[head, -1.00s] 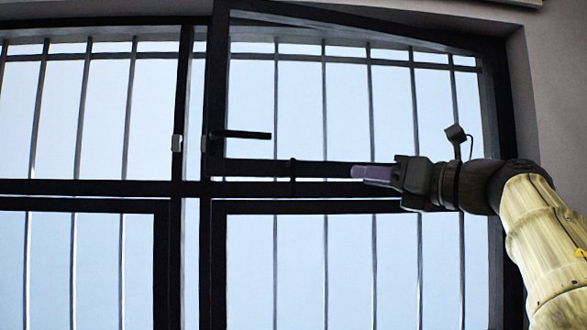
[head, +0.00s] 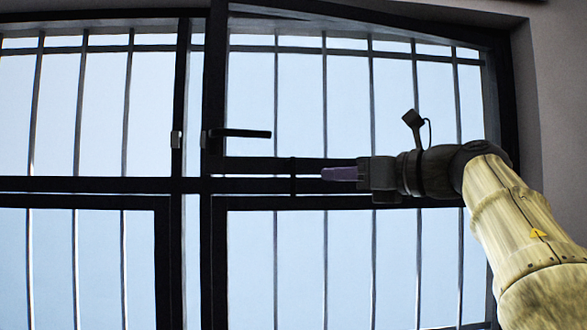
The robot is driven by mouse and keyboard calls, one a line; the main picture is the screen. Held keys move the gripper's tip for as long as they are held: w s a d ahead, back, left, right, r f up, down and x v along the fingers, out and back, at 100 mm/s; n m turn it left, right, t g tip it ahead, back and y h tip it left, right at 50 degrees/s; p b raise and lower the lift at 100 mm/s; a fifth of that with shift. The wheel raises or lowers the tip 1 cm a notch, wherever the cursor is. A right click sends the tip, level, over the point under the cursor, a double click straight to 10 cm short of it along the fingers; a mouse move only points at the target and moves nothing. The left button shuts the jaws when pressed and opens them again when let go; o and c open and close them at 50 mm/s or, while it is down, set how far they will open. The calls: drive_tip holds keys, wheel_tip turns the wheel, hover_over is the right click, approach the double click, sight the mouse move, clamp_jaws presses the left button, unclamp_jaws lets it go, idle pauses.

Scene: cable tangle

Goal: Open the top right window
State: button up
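The top right window (head: 214,90) has a dark frame and stands ajar, its top edge slanting away from the surrounding frame. Its black handle (head: 243,133) sits on the left side of the sash and lies horizontal, pointing right. My gripper (head: 326,174) has purple fingertips and points left, in front of the window's bottom rail in the picture. It is to the right of the handle and a little lower, apart from it. The fingers are seen side-on, so I cannot tell whether they are open or shut. Nothing shows held in them.
Vertical bars (head: 324,100) stand behind the windows. A lower right window (head: 219,262) lies below the thick crossbar. A grey wall (head: 560,110) is at the right. The space between gripper and handle looks clear.

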sight(295, 175)
drive_tip(key=p+x, duration=0.5)
drive_tip(key=x, duration=0.6)
drive_tip(key=shift+w+a, duration=0.2)
drive_tip(key=shift+a, duration=0.05)
clamp_jaws()
